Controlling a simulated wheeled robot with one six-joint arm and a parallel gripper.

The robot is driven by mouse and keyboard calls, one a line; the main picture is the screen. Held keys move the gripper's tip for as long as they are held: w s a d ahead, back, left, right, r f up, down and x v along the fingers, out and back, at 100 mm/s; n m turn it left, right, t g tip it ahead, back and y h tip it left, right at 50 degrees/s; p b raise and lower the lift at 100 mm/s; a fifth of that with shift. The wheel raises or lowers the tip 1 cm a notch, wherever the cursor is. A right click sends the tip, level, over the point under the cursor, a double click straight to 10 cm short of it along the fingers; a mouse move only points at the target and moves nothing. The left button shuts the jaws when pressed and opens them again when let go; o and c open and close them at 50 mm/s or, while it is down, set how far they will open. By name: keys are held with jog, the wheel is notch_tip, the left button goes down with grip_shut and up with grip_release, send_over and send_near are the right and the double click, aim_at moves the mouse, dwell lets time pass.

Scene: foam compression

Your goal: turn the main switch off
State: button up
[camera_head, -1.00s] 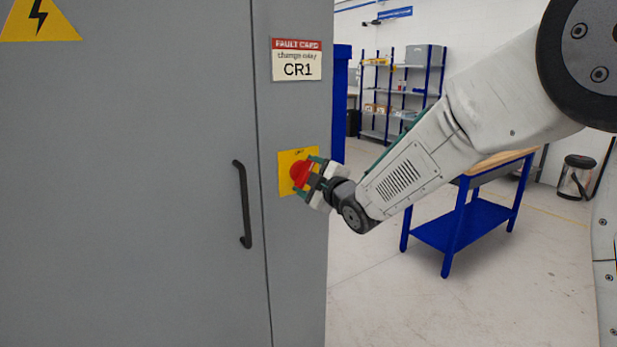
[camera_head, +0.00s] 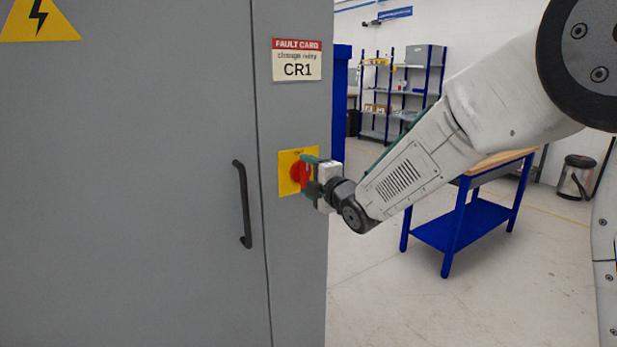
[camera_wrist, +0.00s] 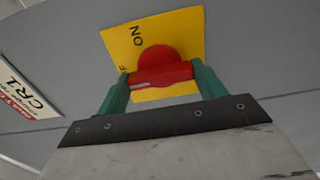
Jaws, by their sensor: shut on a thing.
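The main switch is a red rotary knob (camera_head: 299,173) on a yellow plate (camera_head: 287,182), on the narrow right face of the grey cabinet. In the wrist view the red knob (camera_wrist: 162,70) has a bar handle across it, and the yellow plate (camera_wrist: 186,30) carries the lettering "ON" and part of another word. My gripper (camera_wrist: 161,80) is shut on the knob's bar, with a green finger at each end of it. In the head view my gripper (camera_head: 309,175) hides part of the knob.
A black door handle (camera_head: 242,204) stands out on the cabinet (camera_head: 130,200), left of the switch. A fault card (camera_head: 297,60) reading CR1 is above the plate. A blue workbench (camera_head: 470,205) and shelves (camera_head: 400,90) stand behind my arm, with open floor between.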

jog(key=shift+f, duration=0.1)
jog(key=o, duration=1)
jog(key=shift+s, duration=0.1)
jog(key=v, duration=0.7)
jog(key=shift+s+d, duration=0.25)
jog(key=shift+s, duration=0.05)
